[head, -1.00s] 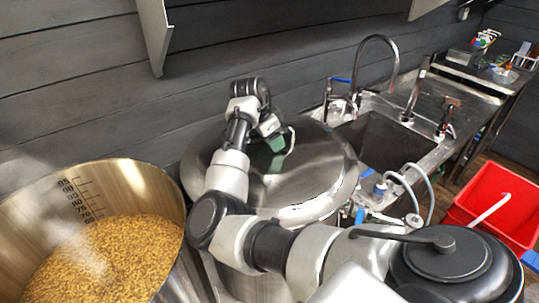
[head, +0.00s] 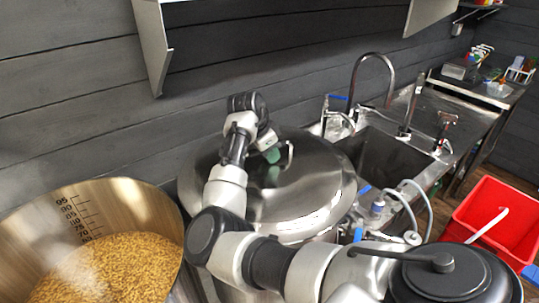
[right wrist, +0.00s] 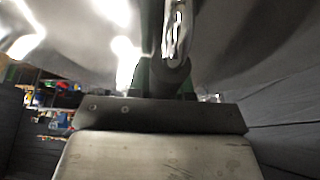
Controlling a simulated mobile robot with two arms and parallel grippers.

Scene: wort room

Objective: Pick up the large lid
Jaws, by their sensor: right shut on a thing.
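The large lid (head: 310,190) is a round, shiny steel dome over a large vessel beside the grain tub in the head view. Its curved metal underside or surface also fills the upper part of the right wrist view (right wrist: 70,40). My right gripper (head: 279,156) is over the middle of the lid, shut on its handle (head: 290,153). In the right wrist view the metal handle (right wrist: 178,35) stands between the fingers. I cannot tell whether the lid is clear of the rim. My left gripper is not in view.
An open steel tub of grain (head: 110,265) stands at the left. A sink (head: 385,160) with a tall faucet (head: 375,60) and hoses (head: 415,190) lie to the right. A red bin (head: 495,220) is at far right. The grey wall (head: 240,60) is close behind.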

